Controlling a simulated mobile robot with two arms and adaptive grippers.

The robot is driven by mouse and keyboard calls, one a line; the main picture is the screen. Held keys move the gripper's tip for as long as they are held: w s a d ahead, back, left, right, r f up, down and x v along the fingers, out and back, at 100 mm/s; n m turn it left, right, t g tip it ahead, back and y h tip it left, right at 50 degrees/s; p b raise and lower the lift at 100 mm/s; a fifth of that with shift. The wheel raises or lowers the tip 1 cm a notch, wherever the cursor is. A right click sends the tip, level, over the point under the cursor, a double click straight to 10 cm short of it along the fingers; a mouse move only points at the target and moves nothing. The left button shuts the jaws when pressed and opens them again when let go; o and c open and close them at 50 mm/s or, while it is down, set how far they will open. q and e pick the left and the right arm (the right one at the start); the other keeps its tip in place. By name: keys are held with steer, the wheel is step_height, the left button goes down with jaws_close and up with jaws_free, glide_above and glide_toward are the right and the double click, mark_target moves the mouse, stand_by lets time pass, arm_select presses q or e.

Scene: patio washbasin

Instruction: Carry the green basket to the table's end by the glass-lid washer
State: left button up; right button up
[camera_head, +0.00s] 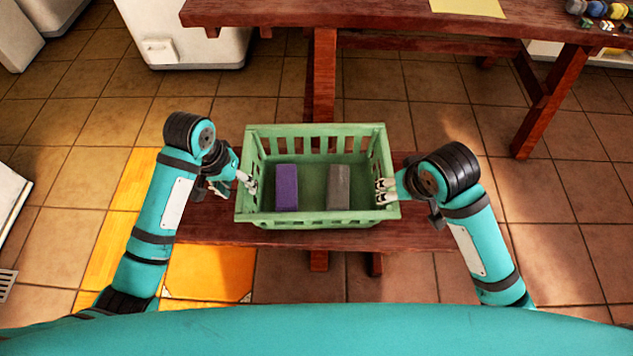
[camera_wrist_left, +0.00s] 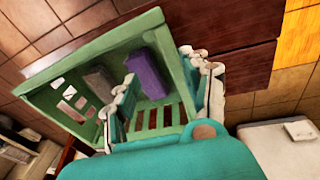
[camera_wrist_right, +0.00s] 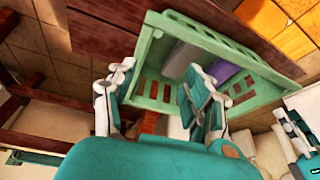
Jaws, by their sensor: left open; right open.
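The green basket (camera_head: 318,219) sits upright on a low red-brown wooden bench (camera_head: 420,238), with a purple block (camera_head: 287,187) and a grey block (camera_head: 338,188) inside. My left gripper (camera_head: 250,185) is open at the basket's left wall. In the left wrist view its fingers (camera_wrist_left: 165,90) stand on either side of that wall. My right gripper (camera_head: 384,190) is open at the right wall. In the right wrist view its fingers (camera_wrist_right: 152,95) straddle that wall. Whether any finger touches it is unclear. The red-brown table (camera_head: 370,16) stands beyond the bench.
A white appliance (camera_head: 190,35) stands left of the table; its lid is out of view. A yellow sheet (camera_head: 467,7) lies on the table, with small bottles (camera_head: 597,8) at its right. An orange patch (camera_head: 210,272) marks the floor at left.

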arm_select(q)
step_height(320, 180, up, 8)
steer(key=f+n+g, duration=0.1)
glide_above(243, 168)
steer(key=a, duration=0.2)
steer(key=shift+r, duration=0.7)
arm_select(e)
steer(key=w+d+r+m+h, duration=0.1)
steer(key=w+d+r, duration=0.1)
steer(key=w+r, duration=0.3)
steer(key=shift+w, duration=0.85)
arm_select(q)
steer(key=shift+d+f, duration=0.1)
steer(key=shift+d, duration=0.05)
steer(key=f, duration=0.5)
steer(key=d+f, duration=0.1)
steer(key=f, duration=0.5)
steer(key=d+f, duration=0.1)
steer(key=f, duration=0.5)
steer(key=shift+d+f, duration=0.1)
arm_select(e)
steer(key=x, duration=1.7)
steer(key=shift+w+f, duration=0.1)
steer(key=shift+w, duration=0.05)
arm_select(q)
steer(key=shift+c, duration=0.3)
arm_select(e)
steer(key=shift+c, duration=0.2)
